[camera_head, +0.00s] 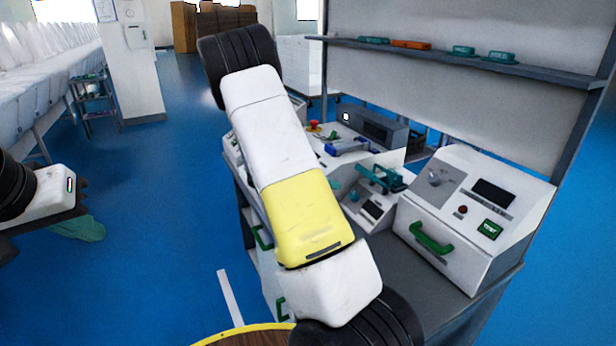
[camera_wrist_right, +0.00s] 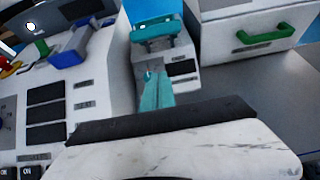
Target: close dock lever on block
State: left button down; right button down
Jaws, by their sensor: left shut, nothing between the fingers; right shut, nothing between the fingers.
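The dock is a small white block (camera_head: 372,210) with a dark display, on the bench in the head view; it also shows in the right wrist view (camera_wrist_right: 186,78). Its teal lever (camera_head: 384,178) lies across its top and also shows in the wrist view (camera_wrist_right: 160,32). Whether the lever is raised or down is unclear. My right gripper (camera_wrist_right: 152,78) is shut and empty, its teal fingers low in front of the dock; contact is unclear. In the head view my right arm largely hides it. My left gripper (camera_head: 82,228) is shut at the far left, away from the bench.
A white box with a green handle (camera_head: 432,238) stands right of the dock. A control panel with dark displays (camera_wrist_right: 46,112) and a blue-handled part (camera_head: 346,146) stand left of it. A shelf (camera_head: 440,58) with several small parts runs behind.

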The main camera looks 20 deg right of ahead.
aim_at(372, 177)
jog(key=d, duration=0.8)
jog(key=shift+w+r, duration=0.15)
jog(key=shift+w, duration=0.2)
jog(key=shift+d, duration=0.1)
jog(key=shift+r, duration=0.15)
